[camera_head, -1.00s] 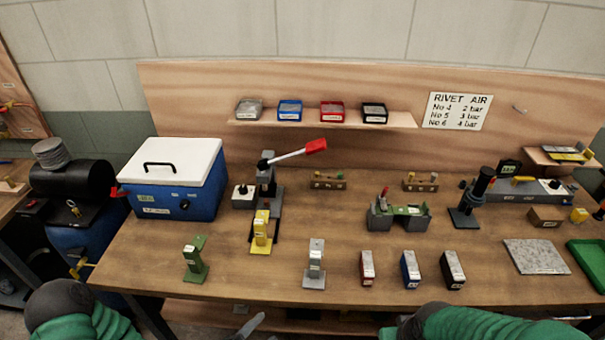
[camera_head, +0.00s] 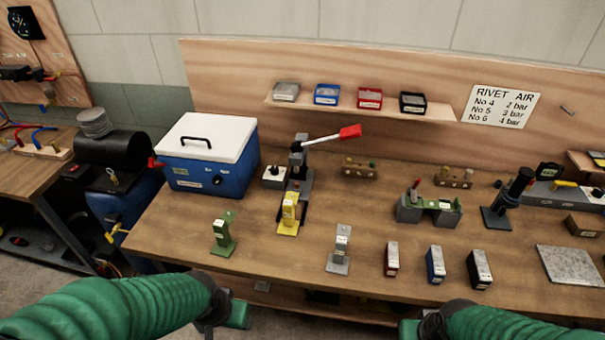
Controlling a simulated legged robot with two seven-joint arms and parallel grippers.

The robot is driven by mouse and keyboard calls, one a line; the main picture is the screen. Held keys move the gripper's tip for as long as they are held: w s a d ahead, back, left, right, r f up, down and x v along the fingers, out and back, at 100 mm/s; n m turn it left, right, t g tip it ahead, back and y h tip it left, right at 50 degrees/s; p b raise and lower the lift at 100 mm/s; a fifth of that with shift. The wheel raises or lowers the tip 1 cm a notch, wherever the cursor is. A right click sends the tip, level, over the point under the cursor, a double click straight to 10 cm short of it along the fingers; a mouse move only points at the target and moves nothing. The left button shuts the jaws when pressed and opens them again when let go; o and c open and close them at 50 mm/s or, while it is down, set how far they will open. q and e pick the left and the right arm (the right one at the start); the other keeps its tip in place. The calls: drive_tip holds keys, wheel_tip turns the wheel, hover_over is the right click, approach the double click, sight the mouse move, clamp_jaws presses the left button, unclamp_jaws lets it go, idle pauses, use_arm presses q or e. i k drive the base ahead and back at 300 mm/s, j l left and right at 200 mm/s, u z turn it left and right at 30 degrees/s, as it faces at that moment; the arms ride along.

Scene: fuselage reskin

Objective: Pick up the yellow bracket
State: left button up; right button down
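My two green-sleeved arms come in at the bottom of the view. The left arm reaches to the bench's front edge, below the green bracket. The right arm is at the bottom right. The fingers of both grippers are out of sight, and neither arm touches a bracket.
A blue cooler box (camera_head: 208,155) with a white lid stands at the back left. Red, blue and black boxes (camera_head: 436,264) line the front right. A shelf (camera_head: 350,104) with small bins hangs above.

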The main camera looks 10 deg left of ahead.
sight(287, 226)
drive_tip(key=i+l, duration=0.1)
drive_tip(key=i, duration=0.3)
drive_tip(key=i+u, duration=0.1)
drive_tip(key=u, duration=0.3)
drive_tip(key=i+u, duration=0.1)
drive_tip(key=u, duration=0.25)
drive_tip(key=i+u, duration=0.1)
drive_tip(key=u, duration=0.3)
drive_tip(key=i+l+u, duration=0.1)
drive_tip(key=u, duration=0.3)
drive_tip(key=i+l, duration=0.15)
